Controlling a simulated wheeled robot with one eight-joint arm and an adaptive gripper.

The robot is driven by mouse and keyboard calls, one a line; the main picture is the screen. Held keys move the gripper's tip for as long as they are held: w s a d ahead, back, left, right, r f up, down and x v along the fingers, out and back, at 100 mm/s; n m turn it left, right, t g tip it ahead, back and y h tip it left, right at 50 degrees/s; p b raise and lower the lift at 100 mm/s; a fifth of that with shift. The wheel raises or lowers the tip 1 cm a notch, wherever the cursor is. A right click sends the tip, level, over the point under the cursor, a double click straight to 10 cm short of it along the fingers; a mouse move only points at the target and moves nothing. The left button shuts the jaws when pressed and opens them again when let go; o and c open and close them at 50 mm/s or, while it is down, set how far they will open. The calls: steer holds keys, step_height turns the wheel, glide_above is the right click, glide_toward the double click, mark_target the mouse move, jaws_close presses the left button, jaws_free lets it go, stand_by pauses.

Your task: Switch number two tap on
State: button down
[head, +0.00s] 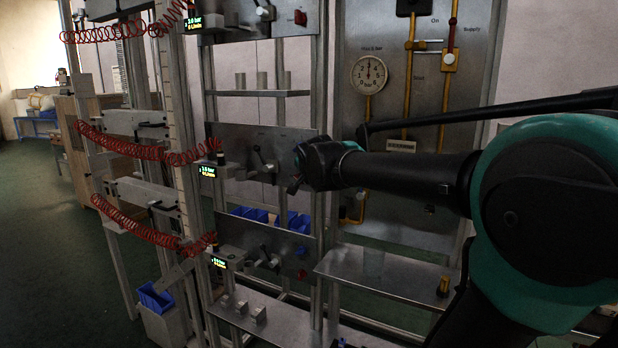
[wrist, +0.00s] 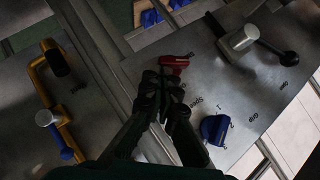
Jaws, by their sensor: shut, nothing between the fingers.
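In the head view a middle grey panel (head: 235,140) carries a tap lever (head: 262,165) with a dark handle. My gripper (head: 294,186) is in front of that panel's right part and hides some of it. In the wrist view the tap (wrist: 240,38) has a metal body and a black-handled lever pointing to the lower right. My gripper (wrist: 168,80) is shut and empty, with its tips beside a red knob (wrist: 176,62), apart from the tap. I cannot tell whether the tips touch the knob. A blue knob (wrist: 213,128) is right of the fingers. No tap number is readable.
Panels above and below (head: 232,236) carry similar levers. Red coiled hoses (head: 130,148) hang at the left. A board with a gauge (head: 369,75) and yellow pipes (head: 408,70) stands right, behind my arm. Blue bins (head: 250,213) sit behind the panels.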

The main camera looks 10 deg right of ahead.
steer(key=shift+s+d+f+m+t+y, duration=0.1)
steer(key=shift+f+m+t+y, duration=0.4)
steer(key=shift+m+t, duration=0.25)
steer(key=shift+d+f+m+t+y, duration=0.1)
steer(key=shift+f+m+t+y, duration=0.25)
steer(key=shift+m+t+y, duration=0.35)
steer(key=shift+a+f, duration=0.2)
steer(key=shift+f, duration=0.55)
stand_by(1.5)
